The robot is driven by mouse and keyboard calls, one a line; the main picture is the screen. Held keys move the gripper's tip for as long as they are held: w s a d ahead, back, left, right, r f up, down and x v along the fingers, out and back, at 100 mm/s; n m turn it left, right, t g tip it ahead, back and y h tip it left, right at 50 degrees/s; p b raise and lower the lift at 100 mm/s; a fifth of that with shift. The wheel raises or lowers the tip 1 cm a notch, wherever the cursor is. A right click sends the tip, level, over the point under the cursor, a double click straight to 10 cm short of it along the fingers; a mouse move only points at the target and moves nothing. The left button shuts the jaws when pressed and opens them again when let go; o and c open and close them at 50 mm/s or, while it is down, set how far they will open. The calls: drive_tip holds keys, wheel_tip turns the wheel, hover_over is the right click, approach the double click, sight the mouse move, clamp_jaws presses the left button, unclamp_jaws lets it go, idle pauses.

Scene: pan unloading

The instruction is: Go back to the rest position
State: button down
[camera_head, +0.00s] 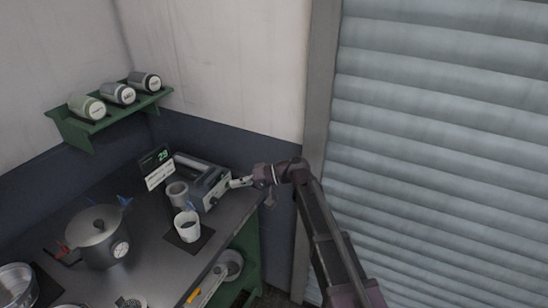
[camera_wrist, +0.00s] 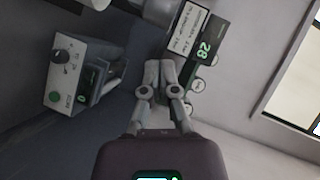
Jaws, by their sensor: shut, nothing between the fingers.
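My gripper (camera_head: 241,182) is at the right end of the counter in the head view, close beside the grey machine (camera_head: 208,182) with a dial and a green button. In the wrist view my gripper (camera_wrist: 162,76) is shut and empty, its fingertips together. The machine (camera_wrist: 78,72) shows to the left of the fingers there, apart from them. In the head view I cannot tell whether the fingers touch the machine.
A lidded pot (camera_head: 98,238) with a gauge, a white cup (camera_head: 187,226) on a dark mat and a grey cylinder (camera_head: 177,194) stand on the counter. A green shelf (camera_head: 110,118) holds three jars. A roller shutter (camera_head: 430,140) is at the right.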

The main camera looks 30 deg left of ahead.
drive_tip(key=w+d+f+m+t+h, duration=0.2)
drive_tip(key=w+d+f, duration=0.1)
drive_tip(key=d, duration=0.7)
drive_tip(key=w+d+f+m+t+h, duration=0.1)
drive_tip(key=w+d+f+m+t, duration=0.2)
drive_tip(key=d, duration=0.7)
drive_tip(key=w+d+f+m+t+h, duration=0.15)
drive_tip(key=w+d+f, duration=0.25)
drive_tip(key=d, duration=0.6)
drive_tip(key=s+d+f+m+t+h, duration=0.1)
drive_tip(key=d+h, duration=0.3)
drive_tip(key=d, duration=1.2)
drive_tip(key=s+d+f+m+t+h, duration=0.1)
drive_tip(key=s+d+f+m+h, duration=0.2)
drive_tip(key=d, duration=1.3)
drive_tip(key=shift+s+d+f+m+h, duration=0.15)
drive_tip(key=shift+d+m+h, duration=0.1)
drive_tip(key=shift+m+h, duration=0.15)
drive_tip(key=shift+t, duration=0.25)
drive_tip(key=c, duration=0.7)
unclamp_jaws()
